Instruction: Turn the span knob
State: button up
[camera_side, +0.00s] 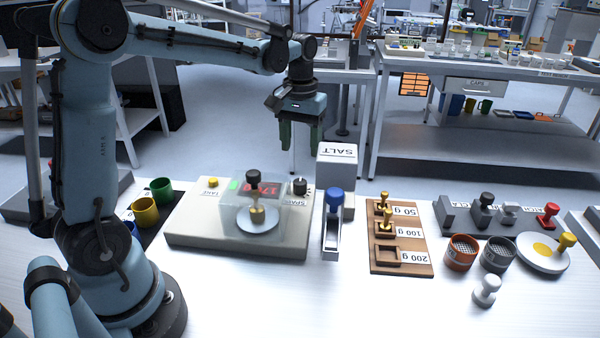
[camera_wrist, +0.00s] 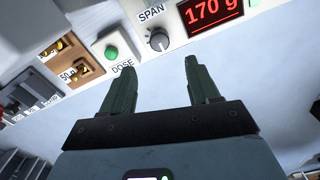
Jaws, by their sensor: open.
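The span knob (camera_side: 299,187) is a small dark grey dial by the SPAN label at the right end of the scale (camera_side: 190,236). It also shows in the wrist view (camera_wrist: 158,41), with a white pointer mark, beyond my fingertips and roughly centred between them. My gripper (camera_side: 300,148) hangs with its green fingers pointing down, above the scale's back right corner and clear of the knob. It is open and empty in the wrist view (camera_wrist: 159,64). A brass weight with a dark top (camera_side: 256,213) stands on the scale's round pan.
A SALT box (camera_side: 337,165) and a blue-topped part (camera_side: 333,205) stand close right of the knob. A green DOSE button (camera_wrist: 111,52) is near it. A yellow TARE button (camera_side: 213,182) is on the scale. A wooden weight rack (camera_side: 417,266) lies farther right.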

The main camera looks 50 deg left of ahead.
aim_at(300, 180)
notch_tip(300, 180, down, 10)
jog(key=shift+r, duration=0.2)
dwell(0.3)
jog(key=c, duration=1)
jog(key=shift+c, duration=0.2)
jog(key=shift+m, duration=2.9)
jog(key=shift+d, duration=0.1)
jog(key=o, duration=1)
